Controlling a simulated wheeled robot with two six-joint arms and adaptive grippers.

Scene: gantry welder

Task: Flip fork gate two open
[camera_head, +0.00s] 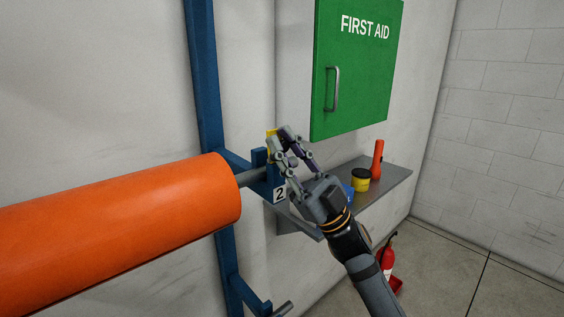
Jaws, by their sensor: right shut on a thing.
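The blue fork (275,177) carries a white label "2" and holds the end of a grey bar (250,178). A yellow piece (271,133), which looks like fork gate two, shows at the top of the fork beside my fingertips. My right gripper (283,139) reaches up from the lower right and is shut on the gate. The fingers hide most of the gate, so I cannot tell its exact angle. My left gripper is not in view.
A large orange roll (120,232) on the bar fills the left. A blue post (204,80) stands behind it. A grey shelf (385,181) holds a yellow tub (361,180) and an orange torch (377,159). A green first aid cabinet (358,75) hangs above.

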